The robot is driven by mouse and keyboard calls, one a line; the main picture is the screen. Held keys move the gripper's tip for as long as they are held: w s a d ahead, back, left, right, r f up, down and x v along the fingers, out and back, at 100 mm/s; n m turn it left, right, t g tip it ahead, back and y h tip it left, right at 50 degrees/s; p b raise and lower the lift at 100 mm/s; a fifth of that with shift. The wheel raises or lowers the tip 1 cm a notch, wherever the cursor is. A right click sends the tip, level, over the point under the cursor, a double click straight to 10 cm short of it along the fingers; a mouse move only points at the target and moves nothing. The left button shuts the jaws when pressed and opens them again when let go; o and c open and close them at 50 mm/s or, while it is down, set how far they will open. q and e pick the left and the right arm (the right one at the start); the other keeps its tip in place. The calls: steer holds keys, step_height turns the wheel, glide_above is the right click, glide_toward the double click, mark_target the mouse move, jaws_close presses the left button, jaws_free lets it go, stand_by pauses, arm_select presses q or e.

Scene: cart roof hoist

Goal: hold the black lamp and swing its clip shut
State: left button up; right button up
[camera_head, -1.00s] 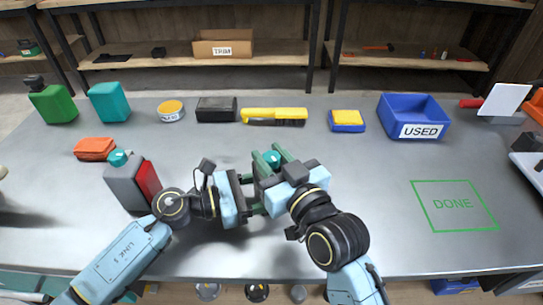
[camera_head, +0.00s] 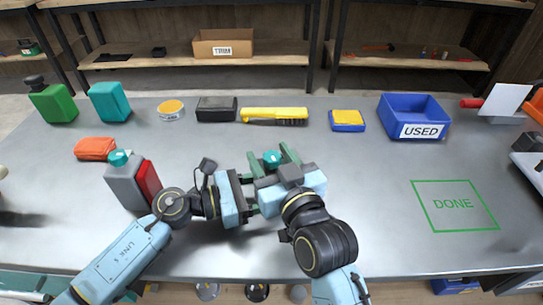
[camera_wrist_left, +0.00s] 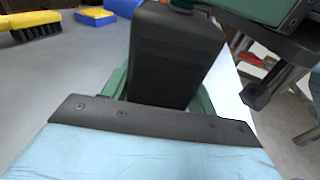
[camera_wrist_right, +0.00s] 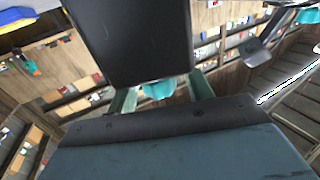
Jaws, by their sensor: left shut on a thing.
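The black lamp (camera_wrist_left: 178,55) is a dark block between the green fingers of my left gripper (camera_wrist_left: 160,95) in the left wrist view. My left gripper (camera_head: 250,192) is shut on it above the table's middle. In the head view the lamp is largely hidden by the grippers. My right gripper (camera_head: 272,157) is just right of the left one, its green fingers apart and pointing to the back. In the right wrist view a large dark block (camera_wrist_right: 135,40), seemingly the lamp, is close above the open fingers (camera_wrist_right: 160,95). I cannot make out the clip.
A grey and red box (camera_head: 127,187) stands left of my left gripper. Along the back are a yellow brush (camera_head: 270,114), a black box (camera_head: 216,110) and a blue USED bin (camera_head: 412,112). The green DONE outline (camera_head: 453,205) at right is empty, with free table around it.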

steer(key=v, duration=1.2)
arm_select(q)
steer(key=o, duration=1.3)
steer(key=shift+r+v, duration=0.1)
steer(key=shift+v, duration=1.05)
steer(key=shift+r+v, duration=0.15)
steer(key=shift+v, duration=1)
steer(key=shift+r+v, duration=0.15)
steer(key=shift+v, duration=0.7)
steer(key=shift+r+v, duration=0.15)
steer(key=shift+v, duration=0.7)
arm_select(e)
steer(key=shift+f, duration=0.2)
